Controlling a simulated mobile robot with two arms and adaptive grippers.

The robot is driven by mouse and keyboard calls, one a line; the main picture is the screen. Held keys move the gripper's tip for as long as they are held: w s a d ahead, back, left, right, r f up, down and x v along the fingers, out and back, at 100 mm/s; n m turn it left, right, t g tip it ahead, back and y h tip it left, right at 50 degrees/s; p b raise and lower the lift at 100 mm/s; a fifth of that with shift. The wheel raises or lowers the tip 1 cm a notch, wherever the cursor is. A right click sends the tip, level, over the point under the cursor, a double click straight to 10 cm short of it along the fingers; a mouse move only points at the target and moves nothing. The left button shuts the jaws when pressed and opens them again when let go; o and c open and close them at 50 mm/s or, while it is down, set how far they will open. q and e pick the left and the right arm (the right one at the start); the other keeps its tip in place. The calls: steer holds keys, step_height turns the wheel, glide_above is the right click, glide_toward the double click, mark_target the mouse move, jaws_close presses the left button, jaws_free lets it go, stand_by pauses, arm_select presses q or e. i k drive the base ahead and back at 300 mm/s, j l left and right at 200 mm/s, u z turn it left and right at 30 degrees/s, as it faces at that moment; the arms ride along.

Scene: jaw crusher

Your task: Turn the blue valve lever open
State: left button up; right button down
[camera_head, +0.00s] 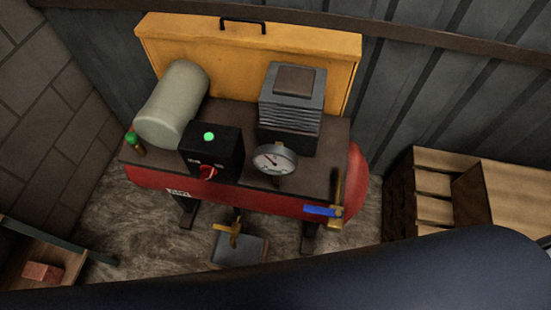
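The blue valve lever (320,211) is a short flat blue bar at the right front of a red compressor tank (245,198). It lies roughly level, pointing left from a brass valve and pipe (335,200). No gripper touches it in this view. A large dark rounded shape, blurred and close to the camera, fills the bottom right; I cannot tell for sure what it is. Neither of my grippers shows.
On the tank stand a pressure gauge (274,159), a control box (211,152) with a green light and red knob, a grey motor (180,102) and a finned block (292,105). Wooden pallets and a box (505,195) stand right. A yellow panel (250,50) stands behind.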

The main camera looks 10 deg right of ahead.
mark_target(336, 215)
steer(key=z, duration=0.9)
